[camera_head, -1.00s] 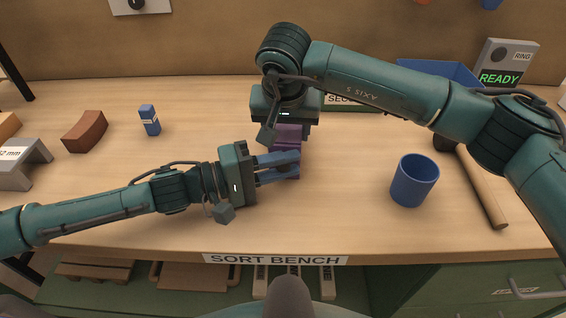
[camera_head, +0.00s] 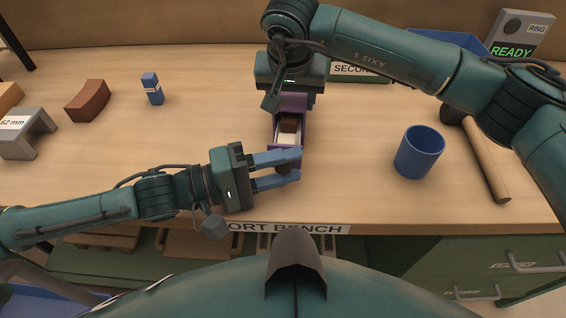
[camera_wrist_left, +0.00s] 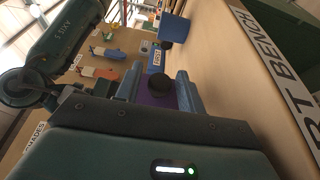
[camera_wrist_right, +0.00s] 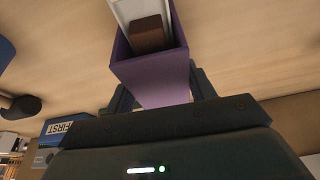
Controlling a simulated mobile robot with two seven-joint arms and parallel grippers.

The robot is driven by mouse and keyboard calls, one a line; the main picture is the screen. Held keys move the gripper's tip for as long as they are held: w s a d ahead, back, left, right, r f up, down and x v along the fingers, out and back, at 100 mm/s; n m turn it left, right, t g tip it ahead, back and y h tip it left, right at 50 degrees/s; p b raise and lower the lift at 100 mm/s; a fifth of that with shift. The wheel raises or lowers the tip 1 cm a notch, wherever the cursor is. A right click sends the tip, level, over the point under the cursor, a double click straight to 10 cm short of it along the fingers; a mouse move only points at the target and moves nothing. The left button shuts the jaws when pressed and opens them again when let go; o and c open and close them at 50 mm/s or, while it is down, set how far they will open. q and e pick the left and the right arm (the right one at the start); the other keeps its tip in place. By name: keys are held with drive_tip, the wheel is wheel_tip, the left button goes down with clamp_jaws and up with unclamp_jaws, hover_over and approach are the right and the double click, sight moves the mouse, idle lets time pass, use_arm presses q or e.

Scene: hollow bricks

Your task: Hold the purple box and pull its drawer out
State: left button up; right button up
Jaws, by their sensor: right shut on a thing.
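The purple box (camera_head: 293,101) stands on the bench in front of my right gripper (camera_wrist_right: 163,88), whose jaws are shut on it at its back end. Its drawer (camera_head: 301,137) is pulled out toward the bench's front edge. A dark brown block (camera_head: 288,125) lies in the pale drawer, and it also shows in the right wrist view (camera_wrist_right: 147,35). My left gripper (camera_head: 287,168) is at the drawer's front end, its blue fingers spread apart. In the left wrist view, purple (camera_wrist_left: 158,91) shows between them.
A blue cup (camera_head: 419,154) and a mallet (camera_head: 480,158) stand and lie to the right. A small blue block (camera_head: 152,88), a brown arch (camera_head: 88,101) and a grey bridge piece (camera_head: 27,132) are at the left. Bare bench lies between.

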use_arm(q)
drive_tip(key=shift+o, duration=0.2)
drive_tip(key=v, duration=1.2)
drive_tip(key=shift+o, duration=0.2)
